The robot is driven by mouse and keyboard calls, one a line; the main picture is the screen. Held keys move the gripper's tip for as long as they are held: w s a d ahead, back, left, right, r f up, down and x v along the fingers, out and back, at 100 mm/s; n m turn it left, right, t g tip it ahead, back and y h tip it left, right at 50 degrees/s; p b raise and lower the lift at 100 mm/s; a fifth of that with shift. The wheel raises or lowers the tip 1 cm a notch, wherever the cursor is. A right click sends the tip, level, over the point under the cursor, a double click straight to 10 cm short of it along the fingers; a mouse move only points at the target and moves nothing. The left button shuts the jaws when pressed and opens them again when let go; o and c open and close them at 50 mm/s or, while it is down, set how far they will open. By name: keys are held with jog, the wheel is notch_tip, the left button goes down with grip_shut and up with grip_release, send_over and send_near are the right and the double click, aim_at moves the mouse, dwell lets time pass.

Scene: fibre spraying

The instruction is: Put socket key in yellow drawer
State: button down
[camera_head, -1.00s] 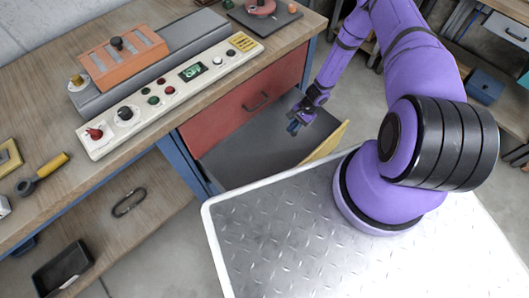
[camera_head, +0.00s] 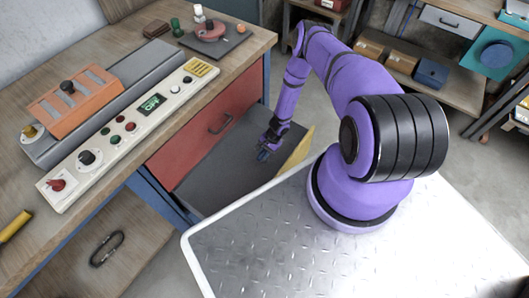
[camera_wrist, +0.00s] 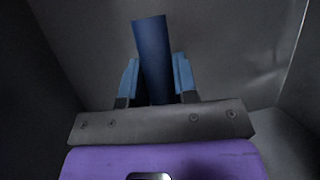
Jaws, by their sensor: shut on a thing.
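The socket key (camera_wrist: 150,45) is a dark blue cylinder in the wrist view, standing up between the fingers of my gripper (camera_wrist: 156,82). My gripper is shut on it. In the head view my gripper (camera_head: 266,150) points down over the grey inside of the pulled-out yellow drawer, and the key is too small there to make out clearly. The yellow drawer (camera_head: 298,150) shows its yellow front at its right end. Dark grey walls surround the gripper in the wrist view. I cannot tell whether the key touches the drawer floor.
A shut red drawer (camera_head: 222,122) is just above the open one. The workbench (camera_head: 115,170) carries a control panel (camera_head: 130,128) and an orange block (camera_head: 72,98). A metal tread-plate platform (camera_head: 265,240) lies in front. A carabiner (camera_head: 107,248) lies on the lower shelf.

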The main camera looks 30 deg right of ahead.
jog(key=shift+f, duration=0.15)
jog(key=c, duration=0.9)
grip_release()
jog(key=v, duration=1.2)
